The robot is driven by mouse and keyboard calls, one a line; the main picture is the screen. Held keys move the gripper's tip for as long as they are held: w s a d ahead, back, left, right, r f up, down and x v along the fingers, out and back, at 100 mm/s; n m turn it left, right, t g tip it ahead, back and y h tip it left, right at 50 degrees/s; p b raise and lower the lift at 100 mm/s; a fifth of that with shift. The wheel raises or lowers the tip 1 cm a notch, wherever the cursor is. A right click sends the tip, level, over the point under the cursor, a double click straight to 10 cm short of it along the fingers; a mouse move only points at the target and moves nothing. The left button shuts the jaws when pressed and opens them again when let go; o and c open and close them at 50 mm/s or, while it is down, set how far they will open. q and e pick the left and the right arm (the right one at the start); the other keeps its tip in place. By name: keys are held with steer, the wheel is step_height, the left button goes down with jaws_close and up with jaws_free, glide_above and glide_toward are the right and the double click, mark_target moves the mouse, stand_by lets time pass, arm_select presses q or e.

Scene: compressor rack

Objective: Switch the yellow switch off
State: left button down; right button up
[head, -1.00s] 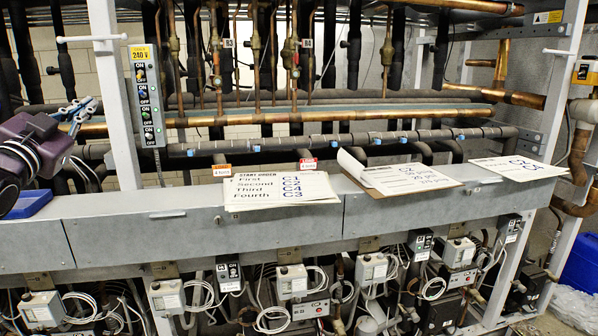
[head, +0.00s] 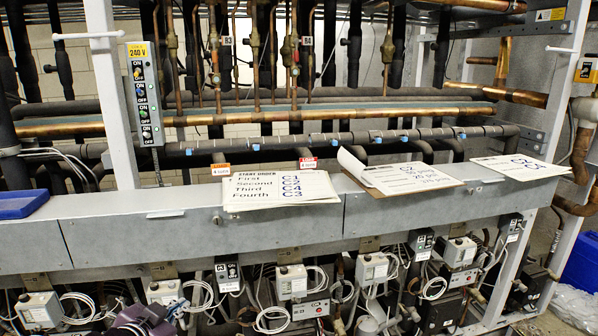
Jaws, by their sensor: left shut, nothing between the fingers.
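The grey switch box (head: 145,110) is mounted on the white upright at the upper left, under a yellow 240 V label. Its top switch is the yellow switch (head: 138,74), with blue and green switches below it. The yellow lever's position is too small to tell. My left gripper (head: 142,320) shows only in part at the bottom edge, left of the middle, in front of the lower wiring. It is shut and empty, well below the switch box and apart from it. My right gripper is not in view.
A grey ledge (head: 120,238) crosses the view, with a blue tray (head: 22,204) on its left. Papers (head: 280,190) and a clipboard (head: 400,176) lie further right. Pipes (head: 240,118) run behind. Small control boxes (head: 292,280) and cables hang below.

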arm_select(q)
steer(key=s+d+f+n+g, duration=0.2)
steer(key=s+d+f+g, duration=0.2)
steer(key=s+f, duration=1.05)
steer(key=s+d+f+n+g, duration=0.1)
steer(key=s+f+g, duration=0.15)
steer(key=s, duration=0.75)
steer(key=s+d+f+n+g, duration=0.1)
steer(key=s+f+g, duration=0.15)
steer(key=s, duration=0.75)
step_height(320, 180, down, 26)
steer(key=s+g, duration=0.1)
steer(key=s+a+f+g, duration=0.1)
steer(key=s+a+f, duration=0.2)
steer(key=s+f, duration=1.4)
steer(key=shift+s+y, duration=0.35)
steer(key=shift+y, duration=0.05)
